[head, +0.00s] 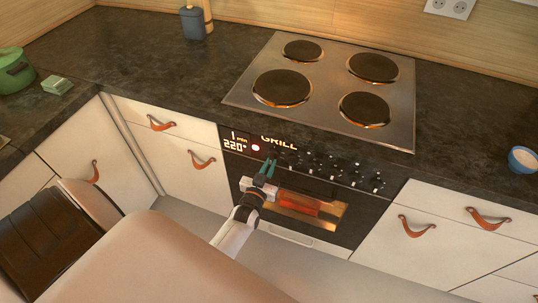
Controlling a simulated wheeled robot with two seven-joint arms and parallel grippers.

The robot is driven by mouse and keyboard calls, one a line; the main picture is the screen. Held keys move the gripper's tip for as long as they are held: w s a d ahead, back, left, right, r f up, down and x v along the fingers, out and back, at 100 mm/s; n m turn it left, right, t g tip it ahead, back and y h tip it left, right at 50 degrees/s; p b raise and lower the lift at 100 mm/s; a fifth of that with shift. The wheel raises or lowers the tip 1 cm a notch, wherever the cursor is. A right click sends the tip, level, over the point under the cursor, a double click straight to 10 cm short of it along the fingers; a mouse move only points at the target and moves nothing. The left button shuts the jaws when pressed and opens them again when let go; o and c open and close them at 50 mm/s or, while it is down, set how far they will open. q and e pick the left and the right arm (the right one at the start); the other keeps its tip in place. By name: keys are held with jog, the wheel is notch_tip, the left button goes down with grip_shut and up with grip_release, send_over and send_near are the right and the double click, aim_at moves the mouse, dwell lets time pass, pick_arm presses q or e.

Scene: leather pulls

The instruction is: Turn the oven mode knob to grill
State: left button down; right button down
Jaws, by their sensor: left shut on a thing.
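The black oven (290,205) is set under the counter, with a row of small knobs on its front panel (345,170). My left gripper (268,164) has teal fingers and is at the left end of this row. It is shut on a knob there, which the fingers mostly hide; I take it to be the mode knob. The lit display (279,142) above it reads GRILL. To its left, another readout (234,146) shows 220°. My right gripper is not in view.
A steel hob (325,85) with several plates lies above the oven. Cream drawers with leather pulls (202,161) flank it. A green pot (14,72), a blue crock (193,23) and a small bowl (523,159) stand on the dark counter.

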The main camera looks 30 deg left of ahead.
pick_arm(q)
jog(key=c, duration=1.5)
grip_release()
jog(key=shift+o, duration=0.2)
jog(key=b+v, duration=0.1)
jog(key=v, duration=1.1)
jog(key=shift+f, duration=0.15)
jog(key=s+d+f+m+g+h, duration=0.1)
jog(key=s+d+f+g+h, duration=0.2)
jog(key=f, duration=0.5)
jog(key=s+d+f+m+g, duration=0.1)
jog(key=s+d+f+g, duration=0.15)
jog(key=s+f, duration=0.4)
jog(key=s+d+f+m+g+h, duration=0.1)
jog(key=s+d+f+g+h, duration=0.15)
jog(key=f, duration=0.75)
jog(key=s+a+f+m+g, duration=0.1)
jog(key=s+f+g, duration=0.3)
jog(key=s, duration=0.6)
jog(key=s+a+f+m+g+y, duration=0.1)
jog(key=s+f+g, duration=0.3)
jog(key=s, duration=0.6)
notch_tip(320, 180, down, 2)
jog(key=shift+f, duration=0.15)
